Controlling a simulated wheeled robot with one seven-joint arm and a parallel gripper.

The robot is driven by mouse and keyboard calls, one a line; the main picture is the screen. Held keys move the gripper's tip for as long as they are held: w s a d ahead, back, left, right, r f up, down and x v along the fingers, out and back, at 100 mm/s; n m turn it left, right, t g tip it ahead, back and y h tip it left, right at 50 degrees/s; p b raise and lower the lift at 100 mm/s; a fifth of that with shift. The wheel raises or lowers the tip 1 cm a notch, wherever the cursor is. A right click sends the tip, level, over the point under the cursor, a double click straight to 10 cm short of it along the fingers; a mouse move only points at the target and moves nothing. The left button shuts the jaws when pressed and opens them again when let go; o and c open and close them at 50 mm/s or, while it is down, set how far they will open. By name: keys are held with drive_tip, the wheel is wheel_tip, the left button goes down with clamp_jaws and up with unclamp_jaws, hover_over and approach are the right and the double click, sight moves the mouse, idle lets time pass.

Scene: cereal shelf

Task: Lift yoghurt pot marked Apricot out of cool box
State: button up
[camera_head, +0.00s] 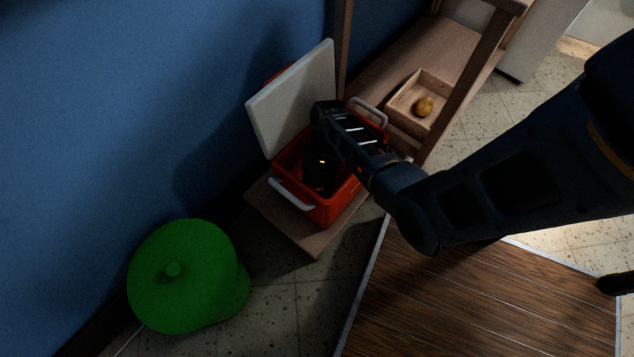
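The red cool box (312,213) stands on a low wooden shelf, its white lid (296,98) open and leaning back toward the blue wall. My arm reaches in from the right, and its dark end is over and partly inside the box. My gripper (321,178) points down into the box; its fingers are too dark to make out, so I cannot tell whether it is open or shut. No yoghurt pot can be made out; my arm and shadow hide most of the box's inside.
A wooden tray (393,111) with a yellowish round item (424,106) sits right of the box, behind a wooden shelf post (461,88). A green lidded bin (183,276) stands at lower left. A wooden tabletop (480,300) lies at lower right.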

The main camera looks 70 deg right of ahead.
drive_tip(key=c, duration=0.6)
wheel_tip(320, 180, up, 10)
drive_tip(key=p, duration=0.5)
drive_tip(key=shift+r, duration=0.15)
wheel_tip(320, 180, up, 13)
drive_tip(key=p, duration=1.5)
hover_over(318, 181)
drive_tip(key=s+a+p, duration=0.2)
drive_tip(key=s+p, duration=0.2)
drive_tip(key=s, duration=0.4)
drive_tip(key=s+a+p, duration=0.2)
drive_tip(key=s+p, duration=0.2)
drive_tip(key=s, duration=0.5)
drive_tip(key=shift+a, duration=0.4)
